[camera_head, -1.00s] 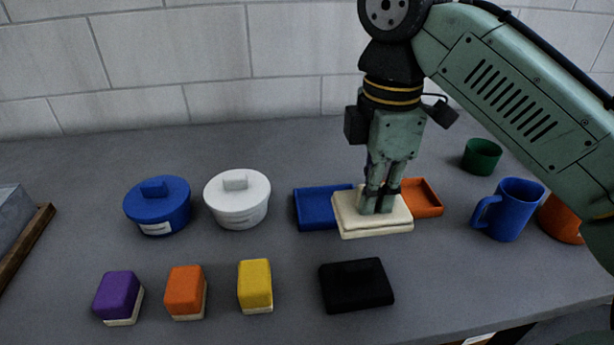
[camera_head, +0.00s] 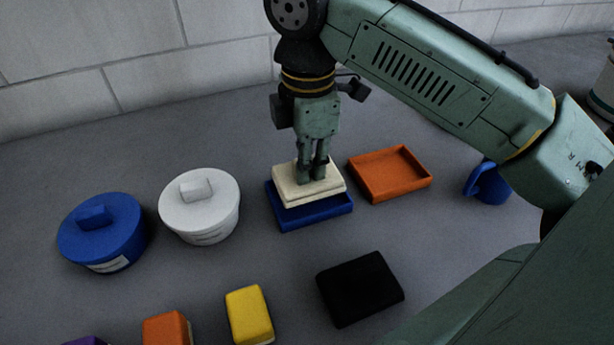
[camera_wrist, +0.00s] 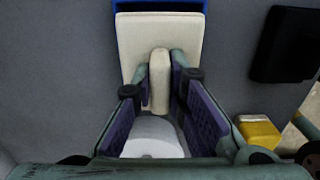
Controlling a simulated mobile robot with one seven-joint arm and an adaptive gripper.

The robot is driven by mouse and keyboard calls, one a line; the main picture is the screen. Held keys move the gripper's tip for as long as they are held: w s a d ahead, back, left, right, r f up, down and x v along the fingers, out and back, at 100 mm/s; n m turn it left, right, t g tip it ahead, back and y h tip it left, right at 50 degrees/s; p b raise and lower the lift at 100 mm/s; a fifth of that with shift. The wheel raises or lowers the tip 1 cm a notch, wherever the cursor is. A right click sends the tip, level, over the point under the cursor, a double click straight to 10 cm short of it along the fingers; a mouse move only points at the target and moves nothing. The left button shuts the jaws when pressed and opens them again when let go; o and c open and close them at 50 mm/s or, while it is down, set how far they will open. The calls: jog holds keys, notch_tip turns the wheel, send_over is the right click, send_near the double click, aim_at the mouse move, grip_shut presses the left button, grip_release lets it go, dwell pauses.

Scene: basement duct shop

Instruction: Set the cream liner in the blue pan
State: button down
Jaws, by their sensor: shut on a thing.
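The cream liner (camera_head: 290,184) is a flat slab with a raised grip block, seen in the wrist view (camera_wrist: 140,34). My gripper (camera_head: 313,178) is shut on that grip block (camera_wrist: 160,82) from above. The liner is over the blue pan (camera_head: 318,214), covering most of its inside. The pan's front wall shows below the liner, and a blue strip (camera_wrist: 160,5) shows past the liner's far end in the wrist view. Whether the liner touches the pan or hangs just above it, I cannot tell.
An orange pan (camera_head: 391,190) lies close at the right. A white lidded pot (camera_head: 205,222) and a blue lidded pot (camera_head: 100,245) stand at the left. A black block (camera_head: 358,290), a yellow block (camera_head: 248,314) and an orange block (camera_head: 167,329) lie in front. A blue mug (camera_head: 490,185) stands right.

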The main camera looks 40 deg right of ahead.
jog(key=shift+f, duration=1.8)
jog(key=shift+f, duration=0.1)
jog(key=c, duration=1.6)
grip_release()
notch_tip(320, 180, up, 12)
jog(key=shift+r+b, duration=0.15)
jog(key=shift+b, duration=0.15)
